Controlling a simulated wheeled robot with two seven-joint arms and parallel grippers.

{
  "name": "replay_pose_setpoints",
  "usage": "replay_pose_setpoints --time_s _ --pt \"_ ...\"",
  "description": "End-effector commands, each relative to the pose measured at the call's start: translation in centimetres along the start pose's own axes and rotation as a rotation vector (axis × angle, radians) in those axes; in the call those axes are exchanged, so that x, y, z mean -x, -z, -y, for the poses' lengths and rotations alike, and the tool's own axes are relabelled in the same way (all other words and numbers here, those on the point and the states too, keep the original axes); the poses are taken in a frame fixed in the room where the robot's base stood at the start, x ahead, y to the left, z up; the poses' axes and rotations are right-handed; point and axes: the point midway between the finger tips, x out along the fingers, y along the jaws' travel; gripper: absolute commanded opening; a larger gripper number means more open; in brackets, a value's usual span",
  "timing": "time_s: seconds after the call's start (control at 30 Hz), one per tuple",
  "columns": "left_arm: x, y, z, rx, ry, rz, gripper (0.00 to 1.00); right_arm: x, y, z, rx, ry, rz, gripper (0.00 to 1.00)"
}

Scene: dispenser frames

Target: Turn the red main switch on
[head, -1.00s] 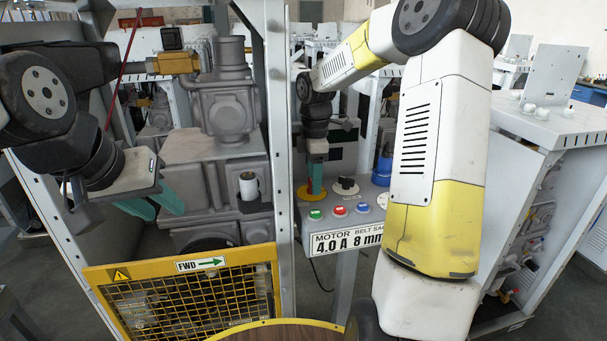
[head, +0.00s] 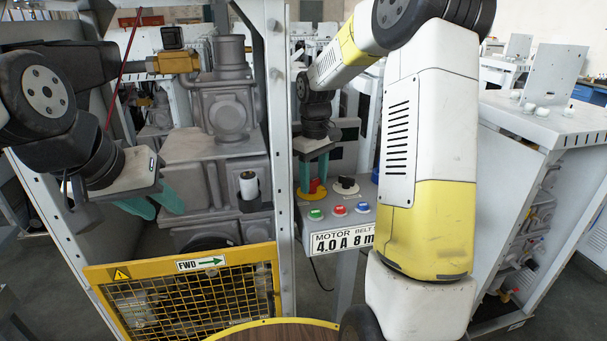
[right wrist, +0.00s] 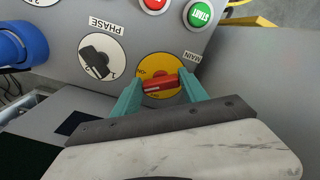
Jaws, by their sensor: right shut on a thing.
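The red main switch (right wrist: 163,86) is a red handle on a round yellow plate (right wrist: 150,70) with a MAIN label, on the grey control panel. In the right wrist view its handle lies roughly across the picture. In the head view the red switch (head: 315,186) shows between the fingers of my right gripper (head: 313,190), which points down at the panel. In the right wrist view the right gripper (right wrist: 160,84) has its green fingers at the two ends of the handle, shut on it. My left gripper (head: 153,205) is open and empty at the left, away from the panel.
A black PHASE knob (head: 346,185) sits right of the switch. Green (head: 315,214), red (head: 339,210) and blue (head: 362,208) buttons lie in front of it. A grey post (head: 281,150) stands left of the panel, and a yellow mesh guard (head: 188,300) is at front left.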

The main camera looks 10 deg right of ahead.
Motion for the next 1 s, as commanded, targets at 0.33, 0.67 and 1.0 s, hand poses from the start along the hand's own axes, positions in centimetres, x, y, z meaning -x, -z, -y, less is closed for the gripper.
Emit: replay_pose_setpoints --time_s 0.33,0.67,1.0 --pt "0.0 0.0 0.0 0.0 0.0 0.0 0.36 0.11 0.15 0.23 -0.308 -0.001 -0.003 0.1" --pt "0.0 0.0 0.0 0.0 0.0 0.0 0.36 0.11 0.2 0.3 -0.506 -0.001 -0.004 0.1" --pt "0.0 0.0 0.0 0.0 0.0 0.0 0.36 0.12 0.23 0.31 -0.578 -0.001 -0.005 0.1"
